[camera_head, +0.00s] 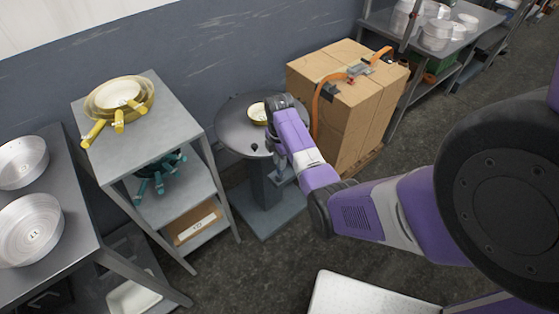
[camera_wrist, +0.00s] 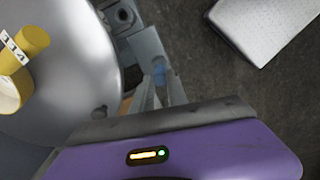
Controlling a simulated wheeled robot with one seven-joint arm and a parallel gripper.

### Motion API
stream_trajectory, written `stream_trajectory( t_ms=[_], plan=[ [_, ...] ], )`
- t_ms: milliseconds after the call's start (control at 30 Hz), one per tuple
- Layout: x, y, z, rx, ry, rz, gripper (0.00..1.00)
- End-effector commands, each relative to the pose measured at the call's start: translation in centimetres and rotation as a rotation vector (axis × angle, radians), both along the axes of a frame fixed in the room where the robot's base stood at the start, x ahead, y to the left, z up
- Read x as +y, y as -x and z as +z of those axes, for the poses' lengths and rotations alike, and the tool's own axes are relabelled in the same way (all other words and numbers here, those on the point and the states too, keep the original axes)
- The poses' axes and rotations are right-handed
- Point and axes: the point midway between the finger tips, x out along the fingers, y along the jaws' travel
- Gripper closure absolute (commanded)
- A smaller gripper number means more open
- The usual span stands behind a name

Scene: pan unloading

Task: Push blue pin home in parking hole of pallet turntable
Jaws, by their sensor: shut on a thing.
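The blue pin (camera_wrist: 159,72) shows in the wrist view between the tips of my gripper (camera_wrist: 160,90), which is shut on it. The pin is beside a grey bracket (camera_wrist: 147,44) at the edge of the turntable; how deep it sits in any hole is hidden. A round fitting with a dark centre (camera_wrist: 123,15) is farther up the bracket. The pallet turntable is a round grey disc on a pedestal, in the head view (camera_head: 232,126) and at the left of the wrist view (camera_wrist: 60,100). In the head view my arm hides the pin.
A yellow pan (camera_head: 257,114) stands on the turntable; its handle (camera_wrist: 28,46) carries a label reading 114. Strapped cardboard boxes (camera_head: 345,85) stand right behind my arm. A shelf unit (camera_head: 150,110) with yellow and green-handled pans is left. A pale metal surface (camera_wrist: 265,22) is at upper right.

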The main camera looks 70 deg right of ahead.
Motion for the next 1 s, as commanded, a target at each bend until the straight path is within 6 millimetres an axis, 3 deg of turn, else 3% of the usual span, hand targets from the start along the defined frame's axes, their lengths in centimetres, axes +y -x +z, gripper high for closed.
stream_trajectory(
  t_ms=[933,967,1000],
  plan=[
    [0.0,0.0,-1.1,0.0,0.0,0.0,1.0],
    [0.0,0.0,-1.1,0.0,0.0,0.0,0.77],
    [0.0,0.0,-1.1,0.0,0.0,0.0,0.7]
  ],
)
